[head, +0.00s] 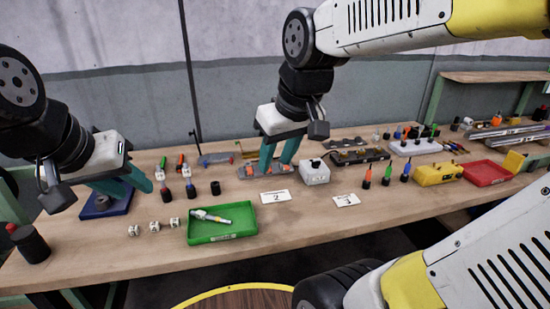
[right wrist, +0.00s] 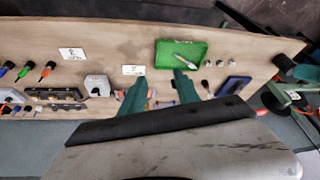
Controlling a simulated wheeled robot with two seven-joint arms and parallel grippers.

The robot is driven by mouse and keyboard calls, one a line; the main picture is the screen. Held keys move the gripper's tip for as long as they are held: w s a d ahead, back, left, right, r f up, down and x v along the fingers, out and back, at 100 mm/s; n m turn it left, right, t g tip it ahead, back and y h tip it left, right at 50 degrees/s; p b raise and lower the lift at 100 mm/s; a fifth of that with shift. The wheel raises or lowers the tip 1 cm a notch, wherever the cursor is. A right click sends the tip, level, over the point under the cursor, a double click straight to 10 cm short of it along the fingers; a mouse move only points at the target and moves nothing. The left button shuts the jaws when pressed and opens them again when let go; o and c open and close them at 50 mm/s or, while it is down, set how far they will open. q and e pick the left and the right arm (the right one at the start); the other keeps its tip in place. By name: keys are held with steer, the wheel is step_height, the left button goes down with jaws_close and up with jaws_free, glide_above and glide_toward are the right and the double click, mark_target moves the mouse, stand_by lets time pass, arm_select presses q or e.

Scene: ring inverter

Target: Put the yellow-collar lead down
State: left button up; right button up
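A lead (head: 212,217) with a white-grey body and a yellow collar lies in the green tray (head: 222,237) near the table's front edge. It also shows in the right wrist view (right wrist: 186,61), inside the same tray (right wrist: 161,48). My right gripper (head: 278,155) is over the back middle of the table, behind and to the right of the tray. Its teal fingers are apart, with nothing held between them in the right wrist view (right wrist: 158,92). My left gripper (head: 138,187) is at the left, over the blue block's side of the table. Its finger gap is not clear.
Several white ring pieces (head: 154,226) sit left of the tray. A blue block (head: 108,206) is under my left gripper. A white box (head: 315,174) and upright coloured-tip tools (head: 386,175) stand to the right.

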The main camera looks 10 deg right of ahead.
steer(key=s+m+t, duration=0.1)
steer(key=s+d+m, duration=0.1)
steer(key=s+m, duration=0.1)
steer(key=shift+s+d+t+y, duration=0.2)
steer(key=shift+t+y, duration=0.1)
steer(key=shift+t, duration=0.1)
stand_by(0.9)
